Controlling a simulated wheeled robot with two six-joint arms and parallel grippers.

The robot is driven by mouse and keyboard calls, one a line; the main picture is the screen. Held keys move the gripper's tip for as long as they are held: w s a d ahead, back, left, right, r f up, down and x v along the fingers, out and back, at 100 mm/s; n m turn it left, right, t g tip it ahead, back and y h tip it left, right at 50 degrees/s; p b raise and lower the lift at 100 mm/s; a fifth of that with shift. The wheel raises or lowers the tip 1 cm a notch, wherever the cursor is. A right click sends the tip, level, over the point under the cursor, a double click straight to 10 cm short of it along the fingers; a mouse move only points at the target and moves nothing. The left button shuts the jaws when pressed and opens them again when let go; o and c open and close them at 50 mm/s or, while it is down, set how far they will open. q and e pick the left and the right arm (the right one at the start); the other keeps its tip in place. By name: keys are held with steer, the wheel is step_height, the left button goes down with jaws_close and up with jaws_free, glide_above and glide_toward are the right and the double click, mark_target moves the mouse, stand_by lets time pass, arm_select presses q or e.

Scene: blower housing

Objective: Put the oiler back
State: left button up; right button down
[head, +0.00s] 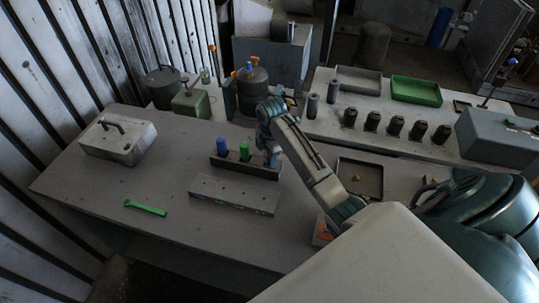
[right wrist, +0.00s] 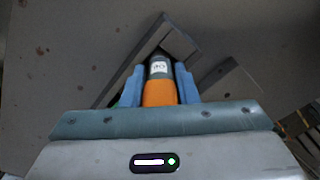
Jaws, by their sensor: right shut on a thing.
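My right gripper (head: 271,160) is at the right end of a dark rack (head: 240,171) on the grey bench. In the right wrist view its blue fingers (right wrist: 160,90) are shut on an oiler (right wrist: 159,93) with an orange band, a dark upper part and a white label. In the head view the gripper mostly hides this oiler. A blue bottle (head: 222,146) and a green bottle (head: 244,152) stand upright in the rack, to the left of the gripper. I cannot tell whether the held oiler is seated in the rack or just above it. My left gripper is not in view.
A long grey block (head: 233,194) lies in front of the rack. A green wrench (head: 145,208) and a metal box (head: 118,139) lie to the left. A dark tray (head: 360,178) is to the right. Canisters stand behind.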

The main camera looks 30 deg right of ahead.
stand_by(0.3)
steer(key=c, duration=0.6)
jaws_free()
steer(key=shift+r, duration=0.15)
steer(key=shift+r, duration=3.8)
